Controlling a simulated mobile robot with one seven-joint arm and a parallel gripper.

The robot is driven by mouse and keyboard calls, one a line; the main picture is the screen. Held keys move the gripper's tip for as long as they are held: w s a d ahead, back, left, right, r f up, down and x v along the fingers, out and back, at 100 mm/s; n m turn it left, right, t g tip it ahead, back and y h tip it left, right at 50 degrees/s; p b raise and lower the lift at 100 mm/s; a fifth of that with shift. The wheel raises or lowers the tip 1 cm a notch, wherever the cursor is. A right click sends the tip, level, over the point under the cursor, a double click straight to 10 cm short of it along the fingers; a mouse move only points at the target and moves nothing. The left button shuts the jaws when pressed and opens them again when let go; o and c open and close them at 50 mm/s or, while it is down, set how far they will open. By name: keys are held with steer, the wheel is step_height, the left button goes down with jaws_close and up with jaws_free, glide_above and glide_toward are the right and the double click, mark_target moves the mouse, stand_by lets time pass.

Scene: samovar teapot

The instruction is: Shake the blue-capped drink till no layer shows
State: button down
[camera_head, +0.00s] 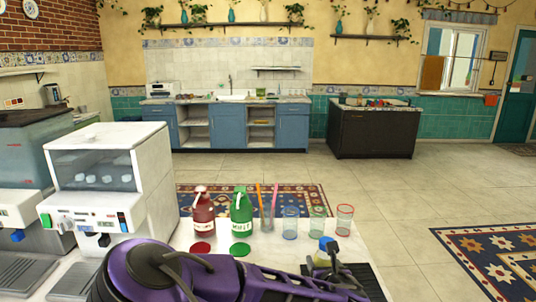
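The blue-capped drink (327,243) shows only as a small blue cap with a yellowish patch beside it, near the right end of the white counter. My purple arm lies across the front of the view, and my gripper (324,264) is at its right end, just below and overlapping the cap. The body of the drink is hidden behind my gripper, so I cannot see any layer in it. I cannot tell whether the fingers are closed around it.
Behind the arm stand a red bottle (203,212), a green bottle (241,212), a glass with straws (267,215) and three empty-looking glasses (317,222). White dispensing machines (105,190) fill the left. Open floor lies beyond the counter's right edge.

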steer(key=shift+f+b, duration=1.9)
steer(key=shift+f, duration=0.3)
step_height(320, 180, up, 5)
steer(key=p, duration=0.4)
steer(key=shift+f, duration=0.1)
step_height(320, 180, down, 5)
steer(key=b, duration=0.4)
step_height(320, 180, up, 5)
steer(key=p, duration=0.4)
step_height(320, 180, down, 5)
steer(key=b, duration=0.4)
step_height(320, 180, up, 5)
steer(key=p, duration=0.4)
step_height(320, 180, down, 5)
steer(key=b, duration=0.4)
step_height(320, 180, up, 5)
steer(key=p, duration=0.4)
